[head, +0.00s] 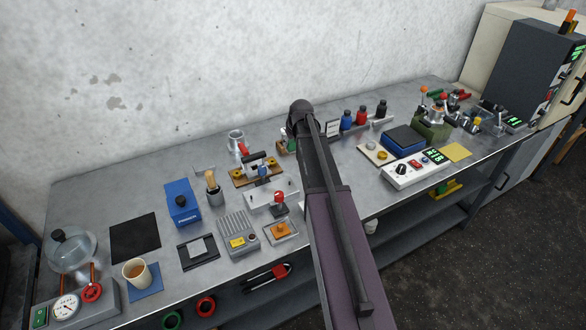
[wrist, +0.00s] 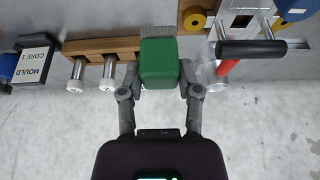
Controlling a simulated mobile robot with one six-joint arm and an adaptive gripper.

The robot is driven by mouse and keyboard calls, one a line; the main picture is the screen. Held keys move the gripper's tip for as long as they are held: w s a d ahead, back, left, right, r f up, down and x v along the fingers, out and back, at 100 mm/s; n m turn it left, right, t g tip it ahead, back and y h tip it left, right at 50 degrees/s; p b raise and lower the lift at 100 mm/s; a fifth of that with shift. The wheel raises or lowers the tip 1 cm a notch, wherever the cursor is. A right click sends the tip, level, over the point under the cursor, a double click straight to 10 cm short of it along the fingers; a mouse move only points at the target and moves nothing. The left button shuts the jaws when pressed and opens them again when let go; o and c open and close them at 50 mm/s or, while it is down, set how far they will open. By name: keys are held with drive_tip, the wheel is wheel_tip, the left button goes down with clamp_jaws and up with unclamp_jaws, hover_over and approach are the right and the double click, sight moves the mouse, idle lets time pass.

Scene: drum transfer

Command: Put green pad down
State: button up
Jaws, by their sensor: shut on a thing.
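The green pad (wrist: 160,62) is a small green block with a grey ribbed strip along its far edge. My gripper (wrist: 160,90) is shut on it, with one finger on each side in the wrist view. The pad overlaps a wooden rack (wrist: 95,46) that has two metal pins with white ends. I cannot tell whether the pad touches the rack or hangs just over it. In the head view my arm covers the gripper, and the pad cannot be made out clearly there.
A clamp with a black handle (wrist: 250,48) and a red grip (wrist: 227,68) is close right of the pad. The steel bench (head: 95,195) is crowded; bottles (head: 362,115) stand right of my arm.

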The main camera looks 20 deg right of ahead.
sight(293, 151)
drive_tip(key=shift+f+b, duration=2.95)
drive_tip(key=shift+f, duration=0.15)
drive_tip(key=shift+f+b, duration=1.9)
drive_tip(key=shift+f, duration=0.15)
drive_tip(key=o, duration=1)
drive_tip(key=p+v, duration=1.1)
drive_tip(key=v, duration=0.1)
drive_tip(key=shift+r, duration=0.25)
